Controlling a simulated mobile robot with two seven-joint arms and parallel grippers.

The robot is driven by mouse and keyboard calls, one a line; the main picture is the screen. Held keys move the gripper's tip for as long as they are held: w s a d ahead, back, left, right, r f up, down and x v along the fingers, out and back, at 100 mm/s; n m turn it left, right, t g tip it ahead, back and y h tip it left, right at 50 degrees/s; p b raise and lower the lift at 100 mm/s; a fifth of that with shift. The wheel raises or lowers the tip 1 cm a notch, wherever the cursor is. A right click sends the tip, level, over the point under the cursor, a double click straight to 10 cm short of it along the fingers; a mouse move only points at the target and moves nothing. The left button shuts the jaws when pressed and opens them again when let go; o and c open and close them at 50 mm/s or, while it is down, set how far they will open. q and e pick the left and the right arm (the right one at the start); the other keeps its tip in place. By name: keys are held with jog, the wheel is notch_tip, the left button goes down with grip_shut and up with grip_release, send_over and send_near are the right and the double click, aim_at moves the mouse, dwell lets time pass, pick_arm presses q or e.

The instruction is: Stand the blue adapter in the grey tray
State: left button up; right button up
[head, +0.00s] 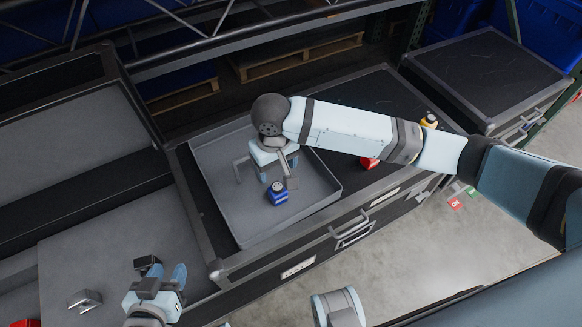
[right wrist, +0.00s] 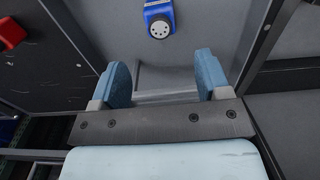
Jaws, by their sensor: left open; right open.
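The blue adapter (head: 278,193) is inside the grey tray (head: 224,212), on its floor. In the right wrist view the adapter (right wrist: 158,16) is at the top middle, its pale round face with dark holes turned to the camera. I cannot tell for sure whether it stands upright. My right gripper (head: 272,172) is over the tray, beside the adapter and apart from it. In the right wrist view its blue fingers (right wrist: 165,78) are spread, with the adapter beyond them. My left gripper (head: 162,272) is open and empty over the grey surface at lower left.
A red piece (head: 369,162) and a yellow piece (head: 429,121) lie on the dark case top right of the tray, partly near my right arm. A grey metal piece (head: 85,300) lies near my left gripper. A dark case (head: 490,78) stands at upper right.

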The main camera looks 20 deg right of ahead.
jog(key=shift+s+a+f, duration=0.1)
jog(key=s+a+f+n+t+y, duration=0.1)
jog(key=s+a+f+t+y, duration=0.3)
jog(key=s+a+y, duration=0.3)
jog(key=s+d+t, duration=0.2)
jog(key=d+t, duration=0.1)
jog(key=shift+s+d+f+m, duration=0.1)
jog(key=shift+d+f+m, duration=0.1)
jog(key=shift+d+m, duration=0.1)
jog(key=s+d+f+t+h, duration=0.1)
jog(key=s+d+t+h, duration=0.2)
jog(key=s+d, duration=0.3)
jog(key=d+t, duration=0.1)
jog(key=d, duration=0.4)
jog(key=shift+t, duration=0.4)
jog(key=shift+s+d, duration=0.1)
pick_arm(q)
notch_tip(320, 180, up, 17)
jog(key=s+a+p, duration=0.1)
jog(key=a+p, duration=0.1)
jog(key=p, duration=2.5)
jog(key=shift+s+g+y, duration=0.3)
jog(key=shift+g+y, duration=0.1)
pick_arm(e)
notch_tip(320, 180, up, 17)
jog(key=s+d, duration=0.1)
jog(key=d, duration=0.1)
jog(key=shift+s+g+h, duration=0.3)
jog(key=shift+g+h, duration=0.1)
